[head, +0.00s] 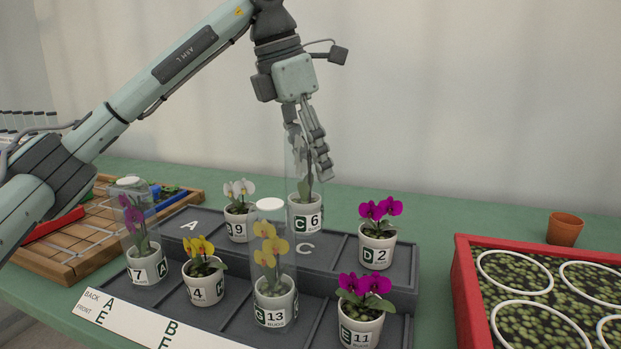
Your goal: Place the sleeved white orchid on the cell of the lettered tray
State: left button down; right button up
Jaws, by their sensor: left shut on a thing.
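My left gripper (318,170) points down from above and is shut on a sleeved orchid (305,213) in a white pot marked C 6. The pot is upright at the back row of the grey lettered tray (329,255), behind the printed letter C. I cannot tell whether its base touches the tray. Another white orchid (238,226), marked 9, stands to its left without a visible sleeve. My right gripper is not in view.
Purple orchid 2 (376,245) stands right of the held pot. The front row has sleeved purple orchid 7 (147,268), yellow orchid 4 (203,287), sleeved yellow orchid 13 (275,304) and purple orchid 11 (361,325). A red-rimmed bed (463,290) stands right.

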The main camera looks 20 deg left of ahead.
aim_at(310, 179)
pick_arm(q)
jog(key=shift+f, duration=1.7)
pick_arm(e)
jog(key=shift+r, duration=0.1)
pick_arm(q)
jog(key=shift+f, duration=0.15)
jog(key=c, duration=0.6)
grip_release()
jog(key=shift+c, duration=0.2)
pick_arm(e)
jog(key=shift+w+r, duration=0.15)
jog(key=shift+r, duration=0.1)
